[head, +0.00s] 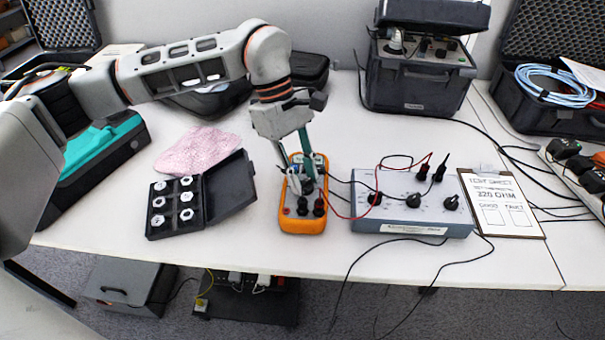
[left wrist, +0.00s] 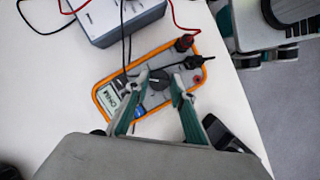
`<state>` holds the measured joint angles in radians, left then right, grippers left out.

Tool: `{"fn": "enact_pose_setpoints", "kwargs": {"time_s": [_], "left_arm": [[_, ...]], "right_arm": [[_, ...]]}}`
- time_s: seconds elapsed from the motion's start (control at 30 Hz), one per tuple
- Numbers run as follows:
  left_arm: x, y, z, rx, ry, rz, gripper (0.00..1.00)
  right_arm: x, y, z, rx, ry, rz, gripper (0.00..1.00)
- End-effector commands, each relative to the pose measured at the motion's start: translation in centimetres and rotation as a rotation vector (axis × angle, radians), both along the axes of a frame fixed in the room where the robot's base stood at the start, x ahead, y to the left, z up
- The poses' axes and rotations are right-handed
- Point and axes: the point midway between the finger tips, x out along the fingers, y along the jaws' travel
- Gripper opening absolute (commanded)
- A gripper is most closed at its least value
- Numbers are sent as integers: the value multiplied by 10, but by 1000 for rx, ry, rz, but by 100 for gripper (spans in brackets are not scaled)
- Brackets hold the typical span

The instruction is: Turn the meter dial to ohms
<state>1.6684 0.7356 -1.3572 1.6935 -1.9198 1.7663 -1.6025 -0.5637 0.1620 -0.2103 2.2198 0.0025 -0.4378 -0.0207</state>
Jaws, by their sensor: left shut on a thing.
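The orange multimeter (head: 302,224) lies on the white table, below my left gripper (head: 299,182). In the left wrist view the meter (left wrist: 103,92) lies slantwise, with its pale display at the left and leads plugged in at the right. The display has large dark lettering, too small to read surely. The dial's pointer mark cannot be made out, and in the head view the fingers largely hide the dial.
A grey resistance box (head: 412,208) with knobs stands right of the meter, joined by red and black leads. An open black case of weights (head: 214,205) lies to the left.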

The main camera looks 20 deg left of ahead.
Motion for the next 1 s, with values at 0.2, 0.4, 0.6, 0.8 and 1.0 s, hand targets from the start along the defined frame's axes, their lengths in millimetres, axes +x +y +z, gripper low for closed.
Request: {"fn": "enact_pose_setpoints", "kwargs": {"time_s": [0.2,0.4,0.6,0.8,1.0], "left_arm": [[-1,0,-2,0,3,-2,2],[-1,0,-2,0,3,-1,40],[0,0,-1,1,2,0,40],[1,2,5,1,-1,1,40],[7,14,36,1,-3,3,40]], "right_arm": [[-1,0,-1,0,2,-1,40],[-1,0,-1,0,3,-1,40],[-1,0,-1,-1,3,0,40],[-1,0,-1,0,3,-2,40],[0,0,0,0,1,-2,40]]}}
